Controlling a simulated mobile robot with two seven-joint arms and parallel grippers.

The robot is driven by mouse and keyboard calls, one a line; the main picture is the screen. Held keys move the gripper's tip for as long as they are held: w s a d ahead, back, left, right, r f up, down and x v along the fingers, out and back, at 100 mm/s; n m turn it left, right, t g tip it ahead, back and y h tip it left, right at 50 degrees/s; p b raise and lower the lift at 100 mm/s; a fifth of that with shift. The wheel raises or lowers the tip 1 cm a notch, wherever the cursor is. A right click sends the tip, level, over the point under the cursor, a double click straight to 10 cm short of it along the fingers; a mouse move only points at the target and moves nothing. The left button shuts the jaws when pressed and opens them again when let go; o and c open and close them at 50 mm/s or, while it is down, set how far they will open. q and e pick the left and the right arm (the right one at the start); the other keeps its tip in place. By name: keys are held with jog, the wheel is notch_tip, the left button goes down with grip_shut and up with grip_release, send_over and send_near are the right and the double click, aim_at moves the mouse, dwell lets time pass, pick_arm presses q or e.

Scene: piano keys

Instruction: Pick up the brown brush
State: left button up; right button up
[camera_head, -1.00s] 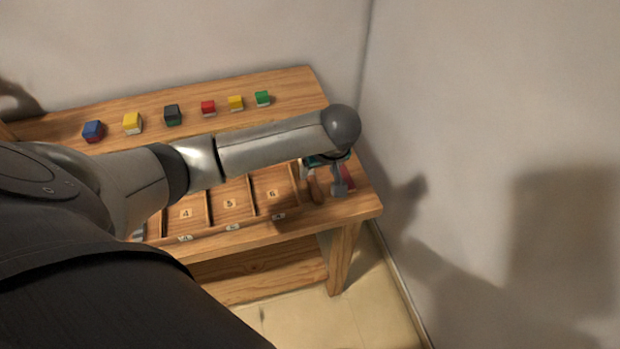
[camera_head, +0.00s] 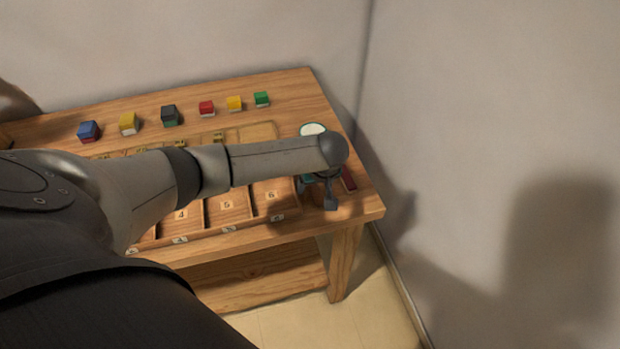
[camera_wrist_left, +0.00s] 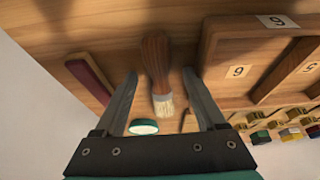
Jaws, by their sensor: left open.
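The brown brush (camera_wrist_left: 156,62) lies on the wooden table in the left wrist view, with its pale bristles toward my gripper. My left gripper (camera_wrist_left: 160,75) is open, with one finger on each side of the brush and nothing visibly clamped. In the head view my left gripper (camera_head: 318,194) is over the right end of the table and hides the brush. From these views I cannot tell how high the fingers are above the tabletop. My right gripper is not in view.
A dark red bar (camera_wrist_left: 90,80) lies left of the brush in the wrist view. A white-topped round item (camera_head: 312,129) stands behind my arm. A numbered compartment tray (camera_head: 228,208) is to the left, with several coloured blocks along the back. A wall stands close on the right.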

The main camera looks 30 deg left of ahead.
pick_arm(q)
jog(key=shift+f, duration=0.1)
dwell(0.4)
grip_shut()
dwell(0.4)
